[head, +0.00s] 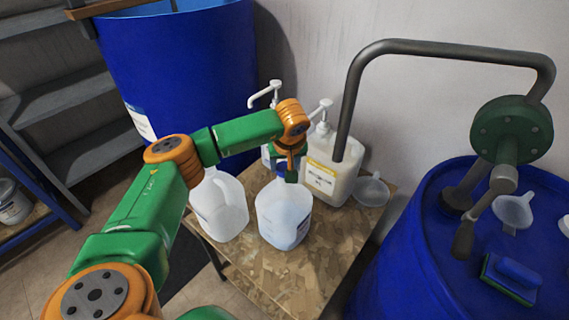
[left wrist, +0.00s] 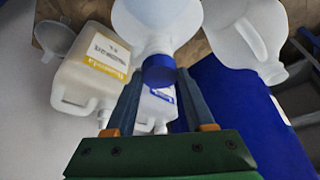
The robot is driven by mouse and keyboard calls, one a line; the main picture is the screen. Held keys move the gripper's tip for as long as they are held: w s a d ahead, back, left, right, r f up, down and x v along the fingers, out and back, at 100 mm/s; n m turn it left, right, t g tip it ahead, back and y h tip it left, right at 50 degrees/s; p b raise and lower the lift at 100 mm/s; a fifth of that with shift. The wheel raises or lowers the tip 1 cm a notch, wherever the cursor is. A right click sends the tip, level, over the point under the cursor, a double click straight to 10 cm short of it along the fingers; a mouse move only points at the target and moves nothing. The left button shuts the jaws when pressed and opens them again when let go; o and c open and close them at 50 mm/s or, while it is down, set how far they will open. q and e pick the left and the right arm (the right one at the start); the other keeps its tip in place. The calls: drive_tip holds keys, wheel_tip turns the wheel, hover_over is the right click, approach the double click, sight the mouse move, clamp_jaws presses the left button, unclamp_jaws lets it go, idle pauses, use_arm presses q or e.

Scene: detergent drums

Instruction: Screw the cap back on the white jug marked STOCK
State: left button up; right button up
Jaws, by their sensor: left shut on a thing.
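A translucent white jug (head: 284,215) stands on the wooden table under my left gripper (head: 289,172). Its label is too small and turned away to read. In the left wrist view the jug (left wrist: 150,18) is at the top, with a blue cap (left wrist: 158,71) at its neck. The left gripper (left wrist: 158,88) has its fingers on both sides of the cap and is shut on it. I cannot tell whether the cap is seated on the thread. In the head view the gripper mostly hides the cap. My right gripper is not in view.
A second white jug (head: 220,207) stands close on the left, with no cap visible. A yellow-labelled pump bottle (head: 333,167) and another pump bottle (left wrist: 158,108) stand close behind. A clear funnel (head: 371,190) lies right. Blue drums (head: 180,70) flank the table (head: 317,262), whose front is clear.

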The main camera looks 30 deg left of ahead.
use_arm(q)
drive_tip(key=shift+f+b, duration=0.75)
drive_tip(key=shift+f, duration=0.4)
idle(1.4)
drive_tip(key=shift+s+m, duration=0.1)
drive_tip(key=shift+m, duration=0.6)
drive_tip(key=m+t+h, duration=0.1)
drive_tip(key=m+h, duration=0.1)
drive_tip(key=m, duration=0.2)
drive_tip(key=shift+a, duration=0.1)
drive_tip(key=o, duration=1.1)
drive_tip(key=shift+r+p, duration=0.15)
drive_tip(key=shift+p, duration=0.15)
